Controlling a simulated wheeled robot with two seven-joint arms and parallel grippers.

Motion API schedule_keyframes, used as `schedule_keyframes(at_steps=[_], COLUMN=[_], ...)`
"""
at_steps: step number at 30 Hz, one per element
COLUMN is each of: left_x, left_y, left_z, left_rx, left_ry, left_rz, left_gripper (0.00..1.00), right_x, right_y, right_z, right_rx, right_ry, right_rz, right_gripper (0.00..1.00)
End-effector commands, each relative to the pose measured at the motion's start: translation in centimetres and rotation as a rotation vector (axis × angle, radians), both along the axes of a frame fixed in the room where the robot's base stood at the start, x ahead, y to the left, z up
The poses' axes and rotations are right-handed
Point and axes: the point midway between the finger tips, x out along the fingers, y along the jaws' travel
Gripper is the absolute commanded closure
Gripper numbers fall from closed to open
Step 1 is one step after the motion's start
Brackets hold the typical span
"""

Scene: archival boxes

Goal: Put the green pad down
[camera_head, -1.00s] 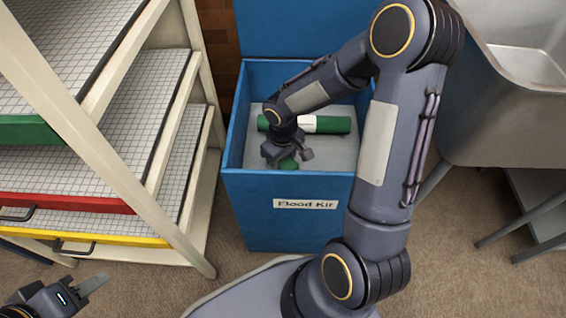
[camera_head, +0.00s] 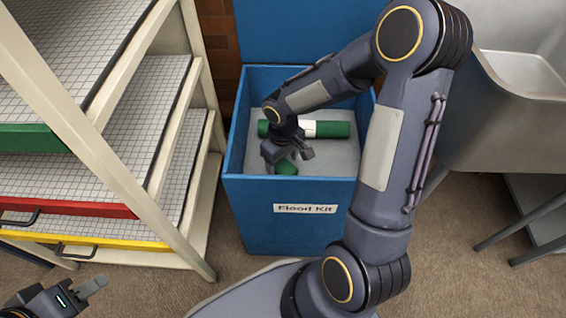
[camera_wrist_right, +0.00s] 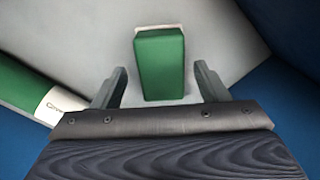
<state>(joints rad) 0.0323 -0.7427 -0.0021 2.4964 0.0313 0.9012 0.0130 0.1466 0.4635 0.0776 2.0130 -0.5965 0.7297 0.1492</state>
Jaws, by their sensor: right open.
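The green pad (camera_wrist_right: 160,66) is a small green block with a pale edge. In the right wrist view it lies on the grey bottom of the blue box, between and a little beyond my right gripper's fingers (camera_wrist_right: 162,88), with a gap on each side. In the head view the green pad (camera_head: 286,167) shows just below my right gripper (camera_head: 288,155), which is open inside the box and partly hides it. My left gripper (camera_head: 85,292) is at the lower left, away from the box; only part of it shows, and its opening is unclear.
The blue box (camera_head: 285,215) is labelled "Flood Kit" and its lid stands up behind. A green roll with a white band (camera_head: 335,129) lies at the back inside it. A shelf rack (camera_head: 150,190) with coloured trays stands left, a metal sink (camera_head: 520,110) right.

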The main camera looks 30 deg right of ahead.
Motion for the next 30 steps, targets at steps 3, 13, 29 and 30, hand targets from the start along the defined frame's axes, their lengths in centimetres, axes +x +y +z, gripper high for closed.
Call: schedule_keyframes(at_steps=[3,13,29,30], left_x=[0.0,0.0,0.0,0.0], left_y=[0.0,0.0,0.0,0.0], left_z=[1.8,4.0,4.1,4.1], left_rx=[0.000,0.000,0.000,0.000], left_ry=[0.000,0.000,0.000,0.000], left_rz=[0.000,0.000,0.000,0.000], left_gripper=[0.64,0.64,0.64,0.64], right_x=[0.1,0.1,-10.1,-11.4], right_y=[0.0,0.0,0.9,1.4], right_z=[3.4,9.0,19.3,19.9], right_rx=[0.000,0.001,0.199,0.232], right_ry=[-0.004,-0.003,-0.242,-0.272], right_rz=[-0.001,0.000,-0.241,-0.267], right_gripper=[0.33,0.33,0.33,0.33])
